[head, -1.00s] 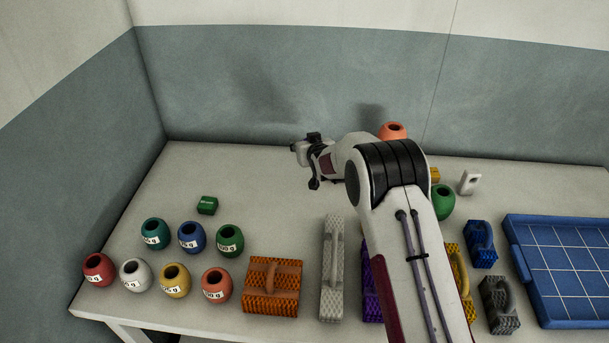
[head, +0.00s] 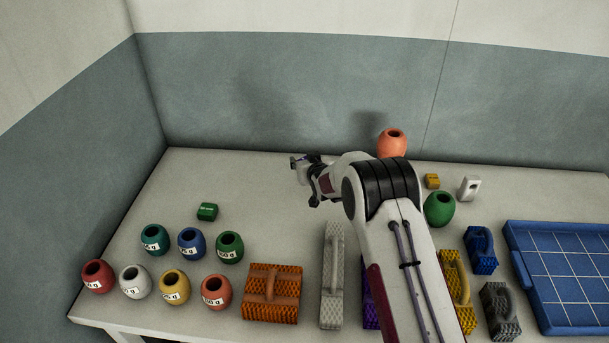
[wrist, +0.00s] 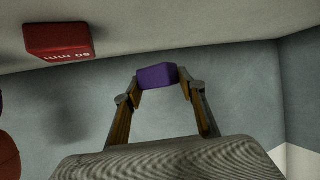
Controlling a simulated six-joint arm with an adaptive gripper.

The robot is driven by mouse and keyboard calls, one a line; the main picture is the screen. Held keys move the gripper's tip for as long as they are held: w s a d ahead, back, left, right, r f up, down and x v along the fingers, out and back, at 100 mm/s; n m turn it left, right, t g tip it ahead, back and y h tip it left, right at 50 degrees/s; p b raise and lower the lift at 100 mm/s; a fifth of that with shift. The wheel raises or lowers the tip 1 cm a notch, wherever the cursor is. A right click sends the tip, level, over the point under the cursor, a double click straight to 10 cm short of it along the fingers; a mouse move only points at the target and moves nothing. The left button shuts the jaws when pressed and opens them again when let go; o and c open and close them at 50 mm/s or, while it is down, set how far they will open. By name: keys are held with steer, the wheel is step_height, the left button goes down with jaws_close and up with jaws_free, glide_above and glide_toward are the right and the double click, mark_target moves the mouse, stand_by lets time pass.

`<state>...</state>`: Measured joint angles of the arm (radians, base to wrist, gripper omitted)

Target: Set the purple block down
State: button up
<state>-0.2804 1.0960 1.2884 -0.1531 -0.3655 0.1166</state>
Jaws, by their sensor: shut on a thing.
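The purple block (wrist: 157,76) is a small plain block between the two fingertips of my gripper (wrist: 160,88) in the wrist view. The fingers are shut on its two sides. In the head view my gripper (head: 303,167) is over the back part of the table (head: 270,215), left of my forearm. The block is too small there to make out clearly. I cannot tell how far it is above the table, or whether it touches it.
A red block marked 60 mm (wrist: 60,42) shows in the wrist view. A green block (head: 207,211) lies at left, behind several labelled pots. Handled textured blocks, including an orange one (head: 272,293), line the front. A blue gridded tray (head: 513,255) is at right. The back left is clear.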

steer(key=shift+f, duration=0.95)
steer(key=shift+f, duration=1.85)
steer(key=shift+f, duration=0.15)
steer(key=o, duration=1.1)
steer(key=shift+s, duration=0.1)
steer(key=shift+s+d+r, duration=0.2)
steer(key=shift+s+r, duration=0.25)
steer(key=shift+s, duration=0.05)
steer(key=shift+v, duration=3.05)
